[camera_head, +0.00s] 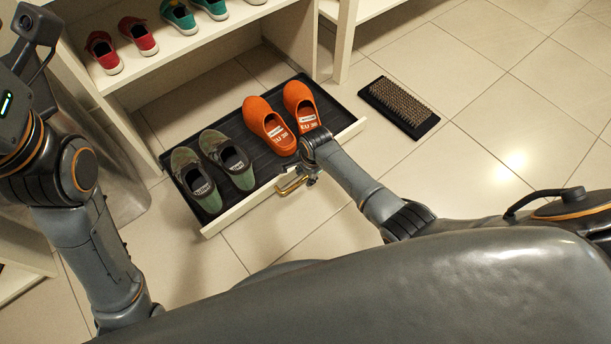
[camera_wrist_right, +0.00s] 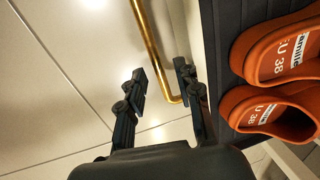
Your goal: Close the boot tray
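The boot tray (camera_head: 268,172) is a black tray with a cream front board, pulled out from under the shoe cubby. It holds a green-grey pair of shoes (camera_head: 213,167) and an orange pair (camera_head: 268,127). A brass handle (camera_head: 289,187) is on its front. My right gripper (camera_head: 311,177) is at the right end of this handle. In the right wrist view, its two fingers (camera_wrist_right: 161,85) are apart, with the brass handle (camera_wrist_right: 149,38) passing between them and clear space beside it. My left arm is at the left; its fingers do not show.
The shoe cubby (camera_head: 200,48) stands behind the tray, with red shoes (camera_head: 138,36) and teal shoes (camera_head: 179,16) on the shelf above. A dark brush mat (camera_head: 399,107) lies on the tiles at the right. The floor in front of the tray is clear.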

